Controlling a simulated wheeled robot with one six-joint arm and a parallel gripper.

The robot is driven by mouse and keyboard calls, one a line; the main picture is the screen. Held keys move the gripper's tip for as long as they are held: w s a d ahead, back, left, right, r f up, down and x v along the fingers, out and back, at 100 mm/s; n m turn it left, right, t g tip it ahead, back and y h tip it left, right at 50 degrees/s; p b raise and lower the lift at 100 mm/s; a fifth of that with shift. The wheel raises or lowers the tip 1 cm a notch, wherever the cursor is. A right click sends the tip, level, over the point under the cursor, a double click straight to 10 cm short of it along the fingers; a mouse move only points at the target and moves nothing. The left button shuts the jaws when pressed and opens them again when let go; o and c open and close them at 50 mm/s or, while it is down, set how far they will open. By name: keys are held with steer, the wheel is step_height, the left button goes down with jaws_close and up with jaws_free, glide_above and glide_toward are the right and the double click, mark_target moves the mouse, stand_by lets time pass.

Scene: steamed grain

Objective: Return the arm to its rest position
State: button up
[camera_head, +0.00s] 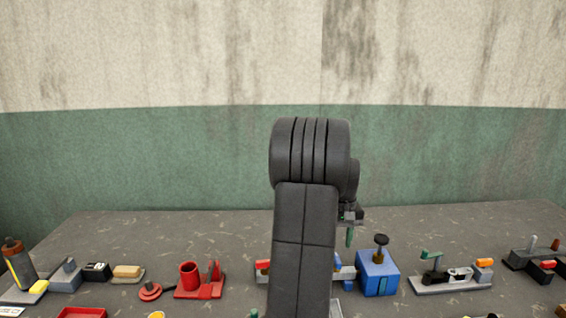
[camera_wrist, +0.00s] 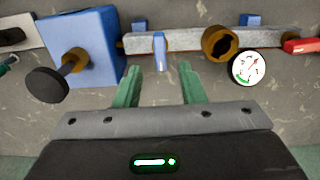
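My arm rises in the middle of the head view, bent at a dark joint, and hides part of the table behind it. My gripper (camera_wrist: 158,86) shows in the wrist view with two green fingers spread apart and nothing between them. In the head view only a small green part of my gripper (camera_head: 350,236) shows, right of the arm and above the table. The fingers point toward a device with a blue box (camera_wrist: 88,48), a grey bar (camera_wrist: 185,40) and a round gauge (camera_wrist: 249,68). They look apart from it.
The grey table (camera_head: 150,235) has devices along its near part. The blue box (camera_head: 377,273) with a dark knob stands right of my arm. A green-handled device (camera_head: 450,277) is right. The table's back strip is clear.

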step_height(320, 180, down, 6)
steer(key=shift+r, duration=0.25)
step_height(320, 180, up, 14)
step_height(320, 180, down, 14)
steer(key=shift+r, duration=0.25)
steer(key=shift+f, duration=0.3)
steer(key=m, duration=0.6)
steer(key=shift+r, duration=0.1)
steer(key=shift+m+b, duration=0.45)
steer(key=shift+m, duration=1.45)
